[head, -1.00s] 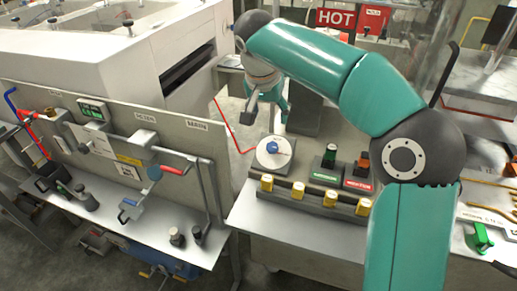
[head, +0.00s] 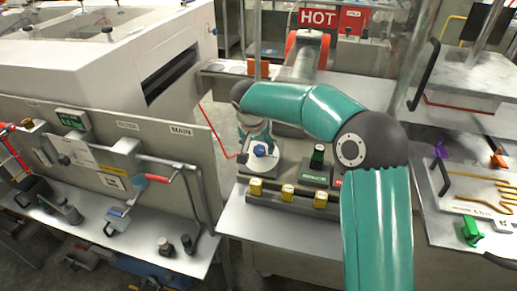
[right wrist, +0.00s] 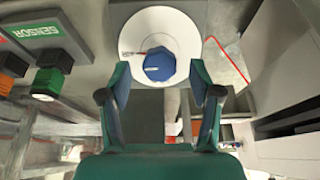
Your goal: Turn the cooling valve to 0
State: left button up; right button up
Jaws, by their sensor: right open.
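The blue valve knob (head: 260,150) sits on a pale round dial plate (head: 262,163) on the bench, left of the green and dark buttons. In the right wrist view the blue knob (right wrist: 158,66) is near the top centre, on its white disc (right wrist: 184,34), with a small red mark at its left. My right gripper (head: 256,141) is at the knob; its open fingers (right wrist: 159,80) show on both sides of and just below the knob in the wrist view. My left gripper is not in view.
A panel marked MAIN (head: 181,131) stands to the left. A HOT sign (head: 318,17) is behind.

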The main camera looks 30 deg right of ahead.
jog(key=shift+x, duration=1.05)
jog(key=c, duration=1.2)
jog(key=shift+o, duration=0.2)
